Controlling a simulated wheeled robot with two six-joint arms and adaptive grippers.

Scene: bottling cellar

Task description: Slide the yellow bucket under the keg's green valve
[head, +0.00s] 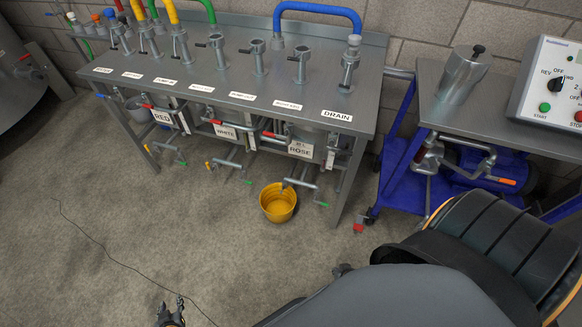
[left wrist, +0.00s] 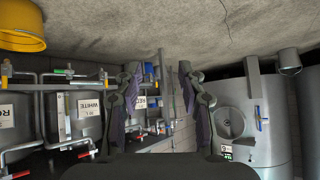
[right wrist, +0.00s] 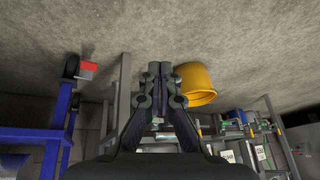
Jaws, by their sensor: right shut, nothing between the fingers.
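The yellow bucket (head: 278,203) stands upright on the floor below the front of the ROSE keg (head: 308,140). A green valve handle (head: 322,204) on that keg's low pipework is to the right of the bucket. The bucket shows at the upper left of the left wrist view (left wrist: 20,25). In the right wrist view the bucket (right wrist: 196,84) is just right of my right gripper (right wrist: 165,72); contact cannot be told. My left gripper (head: 172,309) is open and empty (left wrist: 159,78), away from the bucket.
The steel bench (head: 230,75) has legs near the bucket, one to its right (head: 347,185). A blue cart (head: 388,192) stands further right. WHITE (head: 226,132) and RED kegs hang left with similar low valves.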

